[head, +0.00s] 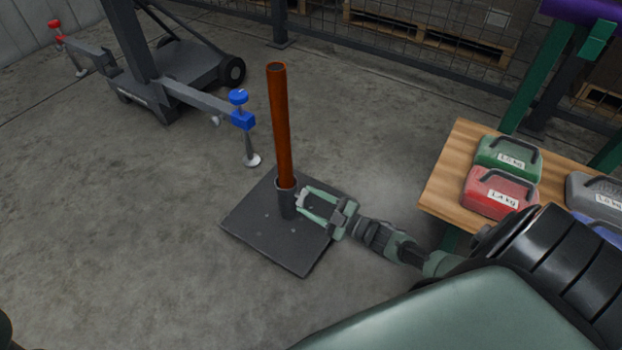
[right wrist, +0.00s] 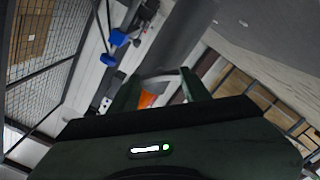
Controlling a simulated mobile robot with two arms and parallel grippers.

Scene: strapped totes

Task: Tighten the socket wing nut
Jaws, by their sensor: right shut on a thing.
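An orange-brown post (head: 280,125) stands upright in a dark grey socket (head: 287,205) on a flat square base plate (head: 285,254). The pale wing nut (head: 302,198) is on the right side of the socket, mostly hidden by my fingers. My right gripper (head: 305,203) reaches in from the right and is shut on the wing nut. In the right wrist view, a pale grey piece shows between the two green fingers (right wrist: 160,88), with an orange patch of the post (right wrist: 147,100) near it. My left gripper is not in view.
A wooden-topped table (head: 447,180) at the right holds several labelled weights, including a red one (head: 497,192) and a green one (head: 510,158). A wheeled grey stand (head: 185,65) with a blue-knobbed outrigger (head: 240,110) stands behind left. A mesh fence runs behind. The floor at left is clear.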

